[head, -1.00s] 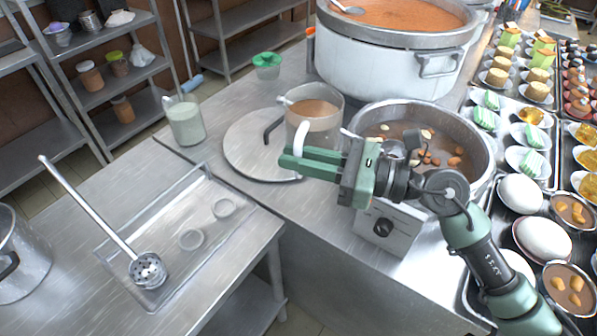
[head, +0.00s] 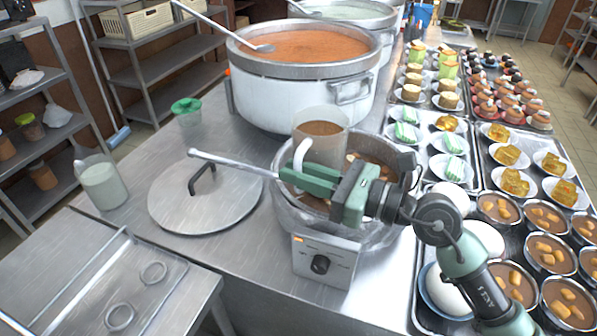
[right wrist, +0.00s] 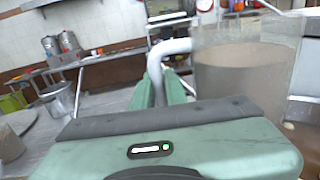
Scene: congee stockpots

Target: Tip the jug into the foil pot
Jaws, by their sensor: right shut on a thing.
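The clear jug (head: 322,143), with brown liquid in it, stands upright in the air over the left part of a silver pot (head: 380,236). I take this to be the foil pot. It holds brown liquid with tan lumps and sits on a burner with a knob (head: 320,264). My right gripper (head: 300,178) is shut on the jug's white handle (head: 301,155). The right wrist view also shows the jug (right wrist: 245,75) to the right of my fingers (right wrist: 161,88). My arm hides part of the pot. My left gripper is out of view.
A long metal utensil handle (head: 230,164) sticks out left from the pot. A round lid (head: 205,200) lies to the left. A large white pot of orange soup (head: 300,95) stands behind. Trays of bowls and desserts (head: 480,135) fill the right side.

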